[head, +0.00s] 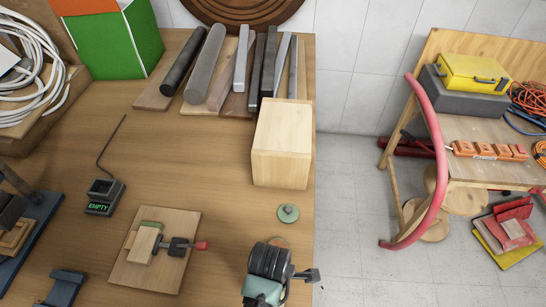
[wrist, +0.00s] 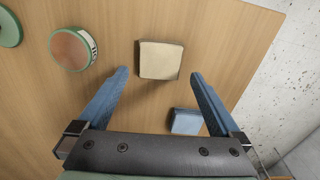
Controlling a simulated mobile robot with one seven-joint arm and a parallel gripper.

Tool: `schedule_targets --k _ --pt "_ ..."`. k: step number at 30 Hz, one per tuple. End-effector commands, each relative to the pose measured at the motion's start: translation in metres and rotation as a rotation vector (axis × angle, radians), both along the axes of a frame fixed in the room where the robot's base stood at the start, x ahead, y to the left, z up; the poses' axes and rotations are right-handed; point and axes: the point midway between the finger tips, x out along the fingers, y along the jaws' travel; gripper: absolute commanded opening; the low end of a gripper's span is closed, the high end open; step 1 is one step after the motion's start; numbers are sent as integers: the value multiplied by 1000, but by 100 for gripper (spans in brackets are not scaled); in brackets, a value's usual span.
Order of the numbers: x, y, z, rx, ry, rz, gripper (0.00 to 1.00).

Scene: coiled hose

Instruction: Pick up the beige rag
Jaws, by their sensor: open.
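The beige rag (wrist: 161,60) looks like a small folded square lying flat on the wooden bench, near its edge, in the wrist view. My gripper (wrist: 158,74) is open and empty, with one blue finger on each side of the rag's lower edge. Bare wood shows between each fingertip and the rag. How high the fingertips are above the bench, I cannot tell. In the head view, my gripper (head: 305,275) is at the bench's lower right, and the rag is hidden there.
A round tin (wrist: 72,49) lies left of the rag, with a green disc (wrist: 8,28) beyond it. A blue block (wrist: 186,121) sits close to the right finger. The bench edge is close by. A wooden block (head: 283,145) stands farther back.

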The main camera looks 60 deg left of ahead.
Motion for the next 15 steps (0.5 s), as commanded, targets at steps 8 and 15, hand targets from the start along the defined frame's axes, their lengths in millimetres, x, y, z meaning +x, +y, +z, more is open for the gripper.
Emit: schedule_targets --k 8,15 --pt "0 -1 -33 -2 3 0 100" --pt "1 -1 -41 0 0 0 100"
